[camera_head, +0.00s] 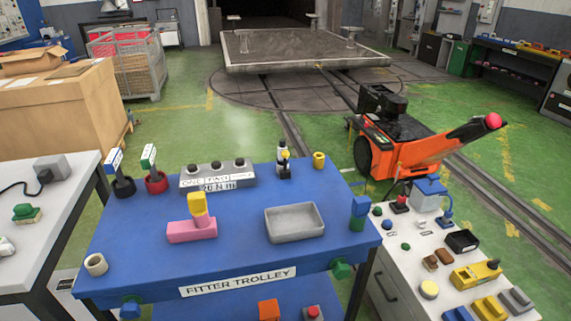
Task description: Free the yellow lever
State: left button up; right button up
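Several yellow parts are in view, and I cannot tell for sure which is the yellow lever. One yellow piece (197,204) stands upright in a pink block (191,231) on the blue trolley top. A small device (284,163) with a yellow part stands at the trolley's back edge. A yellow unit (475,276) with a dark-topped knob lies on the white bench at the right. Neither of my grippers is in view.
The blue fitter trolley (135,220) also bears a grey tray (295,234), a white ring (95,264), a labelled box (217,173) and a yellow cup (319,160). An orange machine (415,148) stands behind the white bench (390,262). Green floor lies open behind the trolley.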

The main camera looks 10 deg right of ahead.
aim_at(284, 153)
jog(key=i+l, duration=1)
jog(key=i, duration=0.15)
